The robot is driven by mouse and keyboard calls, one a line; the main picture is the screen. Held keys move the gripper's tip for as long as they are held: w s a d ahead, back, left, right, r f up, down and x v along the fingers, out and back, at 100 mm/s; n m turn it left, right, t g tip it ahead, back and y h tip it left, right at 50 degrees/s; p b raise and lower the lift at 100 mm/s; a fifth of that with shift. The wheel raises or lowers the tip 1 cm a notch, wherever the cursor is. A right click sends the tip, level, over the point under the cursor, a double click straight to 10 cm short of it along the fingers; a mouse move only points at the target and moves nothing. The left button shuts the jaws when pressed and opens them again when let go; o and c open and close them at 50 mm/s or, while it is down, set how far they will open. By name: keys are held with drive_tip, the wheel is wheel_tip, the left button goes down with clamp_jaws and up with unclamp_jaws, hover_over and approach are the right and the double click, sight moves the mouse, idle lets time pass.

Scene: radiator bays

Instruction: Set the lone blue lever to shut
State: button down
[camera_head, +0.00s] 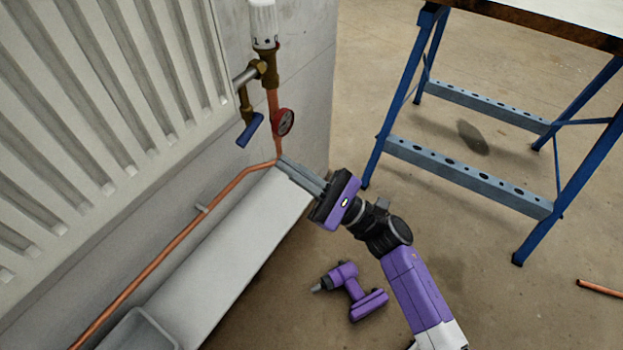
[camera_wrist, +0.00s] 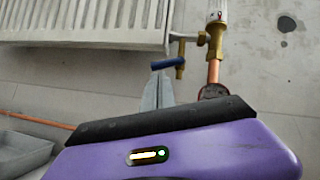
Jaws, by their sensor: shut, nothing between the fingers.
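The blue lever (camera_head: 250,130) sits at the lower end of a brass valve fitting (camera_head: 247,103) beside the white radiator, and it is tilted in the head view. The lever also shows in the wrist view (camera_wrist: 168,63), where it lies nearly level just beyond my fingertips. My gripper (camera_head: 281,163) is shut and empty, below and a little right of the lever in the head view. In the wrist view my gripper (camera_wrist: 160,80) has its fingertips close under the lever; whether they touch it I cannot tell.
A red gauge (camera_head: 284,122) hangs on the copper pipe close right of the lever. A white-headed valve (camera_head: 263,22) stands above. The radiator (camera_head: 100,90) fills the left. A white ledge (camera_head: 215,255) holds a grey tray (camera_head: 140,330). A purple drill (camera_head: 350,290) lies on the floor. A blue-legged workbench (camera_head: 470,165) stands right.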

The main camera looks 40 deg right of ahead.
sight(248, 140)
drive_tip(key=x, duration=0.6)
drive_tip(key=shift+s+f+m, duration=0.1)
drive_tip(key=shift+m, duration=0.2)
drive_tip(key=m+h+b, duration=0.1)
drive_tip(key=m+t, duration=0.1)
drive_tip(key=m+h+b, duration=0.1)
drive_tip(key=shift+s+a+r+m+t+h+b, duration=0.1)
drive_tip(key=shift+a+r+m+t+h+b, duration=0.2)
drive_tip(key=shift+a+m, duration=0.1)
drive_tip(key=shift+r, duration=0.45)
drive_tip(key=shift+f+b, duration=0.1)
drive_tip(key=shift+b, duration=0.2)
